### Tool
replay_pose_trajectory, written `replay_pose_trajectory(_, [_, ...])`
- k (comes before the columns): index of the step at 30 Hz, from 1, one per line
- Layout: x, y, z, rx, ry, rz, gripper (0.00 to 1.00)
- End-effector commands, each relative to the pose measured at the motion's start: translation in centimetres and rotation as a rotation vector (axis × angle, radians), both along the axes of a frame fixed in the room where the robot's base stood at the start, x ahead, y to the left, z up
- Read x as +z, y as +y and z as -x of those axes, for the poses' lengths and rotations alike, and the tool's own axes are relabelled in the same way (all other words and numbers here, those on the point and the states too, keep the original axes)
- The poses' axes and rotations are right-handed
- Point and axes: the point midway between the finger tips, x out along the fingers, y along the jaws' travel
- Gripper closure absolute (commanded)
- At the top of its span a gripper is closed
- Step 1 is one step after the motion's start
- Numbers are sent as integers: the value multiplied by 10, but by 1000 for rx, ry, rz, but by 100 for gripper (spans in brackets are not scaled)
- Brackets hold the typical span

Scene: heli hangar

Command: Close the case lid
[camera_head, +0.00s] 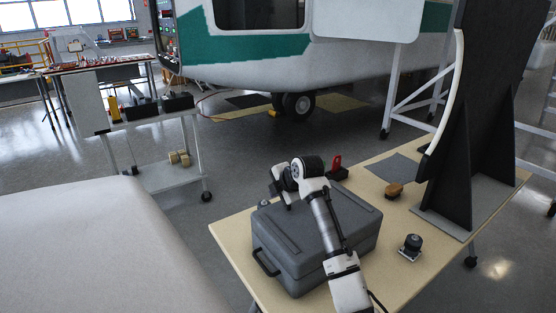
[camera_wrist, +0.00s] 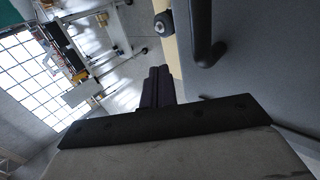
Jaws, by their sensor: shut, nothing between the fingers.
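The grey case (camera_head: 300,262) sits on the light wooden table, with a dark handle (camera_head: 264,262) on its left side. Its lid (camera_head: 345,212) lies down over the body, with a seam line along the side. I cannot tell whether it is fully shut. My arm crosses above the lid and hides part of it. My gripper (camera_head: 287,204) is at the far left edge of the case; its tips are hard to make out there. In the wrist view the fingers (camera_wrist: 158,86) are together and empty, beside the grey case surface (camera_wrist: 265,60) and a dark handle (camera_wrist: 206,40).
On the table (camera_head: 400,285) are a red-handled item (camera_head: 336,163), a brush (camera_head: 394,190), a small dark device (camera_head: 411,246) and a grey mat (camera_head: 394,167). A tall black stand (camera_head: 455,150) rises at right. A white cart (camera_head: 160,170) and helicopter (camera_head: 250,50) stand behind.

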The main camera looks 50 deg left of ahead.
Motion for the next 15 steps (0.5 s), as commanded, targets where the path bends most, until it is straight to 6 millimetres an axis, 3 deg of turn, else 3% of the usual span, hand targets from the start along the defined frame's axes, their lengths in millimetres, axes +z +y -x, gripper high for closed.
replay_pose_trajectory(6, [-21,6,0,1,-1,0,100])
replay_pose_trajectory(15, [-27,8,0,1,-1,-1,100])
